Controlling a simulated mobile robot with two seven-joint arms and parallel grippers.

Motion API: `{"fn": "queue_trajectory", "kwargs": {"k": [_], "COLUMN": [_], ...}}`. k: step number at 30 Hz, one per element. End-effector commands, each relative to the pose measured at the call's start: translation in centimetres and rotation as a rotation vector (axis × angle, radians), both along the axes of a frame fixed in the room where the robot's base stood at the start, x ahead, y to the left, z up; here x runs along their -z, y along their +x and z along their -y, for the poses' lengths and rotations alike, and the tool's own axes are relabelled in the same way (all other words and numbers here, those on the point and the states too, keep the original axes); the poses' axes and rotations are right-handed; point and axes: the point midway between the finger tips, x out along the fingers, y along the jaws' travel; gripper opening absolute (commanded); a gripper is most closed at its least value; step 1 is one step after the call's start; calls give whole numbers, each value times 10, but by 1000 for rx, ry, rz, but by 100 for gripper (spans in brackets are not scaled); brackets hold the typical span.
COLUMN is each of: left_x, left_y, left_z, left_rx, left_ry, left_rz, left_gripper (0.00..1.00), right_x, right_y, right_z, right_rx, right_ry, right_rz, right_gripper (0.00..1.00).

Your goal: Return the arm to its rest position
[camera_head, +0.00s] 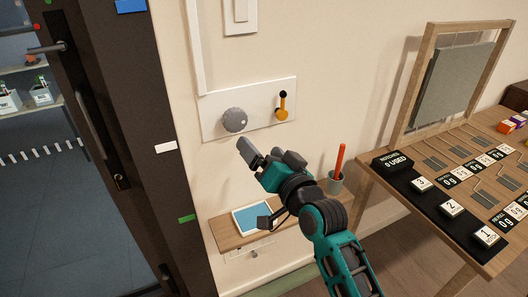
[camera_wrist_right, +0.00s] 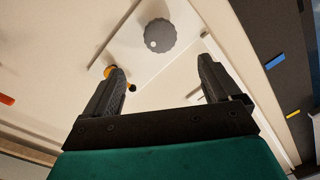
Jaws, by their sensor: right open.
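My right arm, teal and black, reaches up from the bottom of the head view. Its gripper (camera_head: 258,182) is open and empty, in front of the wall below a white panel (camera_head: 256,104). In the right wrist view the two dark fingers of the gripper (camera_wrist_right: 163,88) stand wide apart with nothing between them. The panel carries a grey round knob (camera_head: 234,120) and a yellow lever (camera_head: 282,108) with a black end. The knob also shows beyond the fingertips in the wrist view (camera_wrist_right: 159,33), apart from them. My left gripper is out of view.
A small wooden shelf (camera_head: 222,237) below the panel holds a tablet (camera_head: 254,218) and a cup (camera_head: 334,183) with a red stick, close to my arm. A wooden table (camera_head: 497,262) with numbered blocks stands at right. A dark door (camera_head: 140,110) is at left.

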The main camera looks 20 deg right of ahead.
Motion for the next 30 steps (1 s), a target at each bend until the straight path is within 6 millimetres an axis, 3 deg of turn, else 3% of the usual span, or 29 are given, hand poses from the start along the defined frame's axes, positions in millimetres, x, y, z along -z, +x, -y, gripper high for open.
{"fn": "queue_trajectory", "kwargs": {"k": [8, 11, 14, 18, 21, 25, 30], "left_x": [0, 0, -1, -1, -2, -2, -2], "left_y": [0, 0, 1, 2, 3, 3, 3], "left_z": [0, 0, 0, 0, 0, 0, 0], "left_rx": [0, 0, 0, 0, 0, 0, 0], "left_ry": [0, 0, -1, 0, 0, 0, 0], "left_rz": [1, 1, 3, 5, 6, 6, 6], "left_gripper": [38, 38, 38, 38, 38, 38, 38], "right_x": [8, 39, 93, 170, 210, 242, 253], "right_y": [-2, -15, -42, -99, -139, -177, -194], "right_z": [-1, -3, -8, -16, -20, -23, -24], "right_rx": [-2, -12, -41, -119, -183, -249, -279], "right_ry": [-16, -88, -218, -424, -544, -644, -687], "right_rz": [-15, -77, -181, -333, -416, -480, -504], "right_gripper": [90, 90, 90, 90, 90, 90, 90]}}
